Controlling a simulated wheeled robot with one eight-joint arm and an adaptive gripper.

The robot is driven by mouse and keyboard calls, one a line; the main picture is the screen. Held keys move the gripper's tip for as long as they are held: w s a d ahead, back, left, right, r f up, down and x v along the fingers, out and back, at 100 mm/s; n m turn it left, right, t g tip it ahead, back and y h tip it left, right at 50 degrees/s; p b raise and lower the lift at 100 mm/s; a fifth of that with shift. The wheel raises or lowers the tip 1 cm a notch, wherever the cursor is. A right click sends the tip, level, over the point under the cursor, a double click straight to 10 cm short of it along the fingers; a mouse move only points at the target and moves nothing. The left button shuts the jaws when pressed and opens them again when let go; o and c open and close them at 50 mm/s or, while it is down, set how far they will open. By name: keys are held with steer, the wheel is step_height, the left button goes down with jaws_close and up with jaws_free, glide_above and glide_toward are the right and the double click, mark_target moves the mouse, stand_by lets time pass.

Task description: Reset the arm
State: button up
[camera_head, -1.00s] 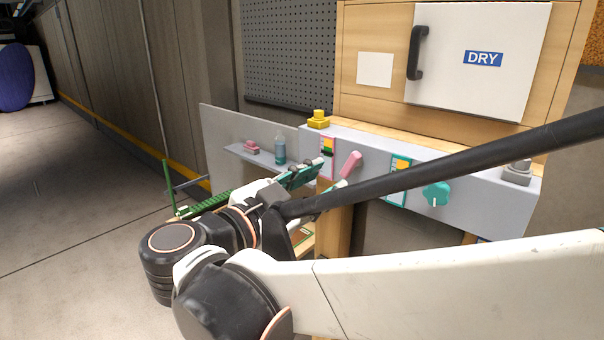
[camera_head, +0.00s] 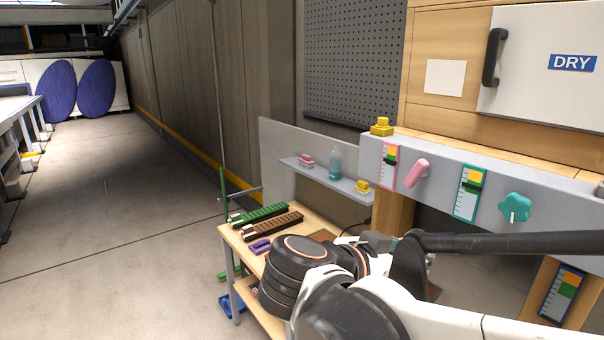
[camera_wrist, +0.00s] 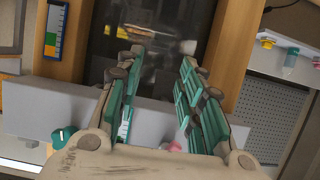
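My arm folds across the lower right of the head view. My gripper is mostly hidden there behind my own arm links, low in front of the grey control panel (camera_head: 440,172). In the wrist view my gripper (camera_wrist: 163,58) shows two teal-padded fingers spread apart, with nothing held between them. Beyond the fingers lies a dark, blurred area. The panel crosses behind the fingers in that view, with the teal knob (camera_wrist: 62,135) at left and part of the pink knob (camera_wrist: 172,147) low between the fingers.
A wooden bench (camera_head: 237,232) with green (camera_head: 260,215) and brown (camera_head: 274,226) racks stands just left of my arm. A shelf (camera_head: 322,176) holds a bottle (camera_head: 335,163). The DRY cabinet door (camera_head: 545,90) is at upper right. Open floor (camera_head: 120,220) lies left.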

steer(key=s+f+n+y+b, duration=0.2)
steer(key=f+n+y+b, duration=0.1)
steer(key=f, duration=0.5)
steer(key=s+d+f+n+y+b, duration=0.1)
steer(key=s+f+n+y+b, duration=0.2)
steer(key=f, duration=0.6)
steer(key=s+f+n+y+b, duration=0.3)
steer(key=f+n+y+b, duration=0.1)
steer(key=f, duration=0.5)
steer(key=shift+s+d+f+n+g+y+b, duration=0.25)
steer(key=shift+n+g+y+b, duration=0.2)
steer(key=shift+b, duration=0.8)
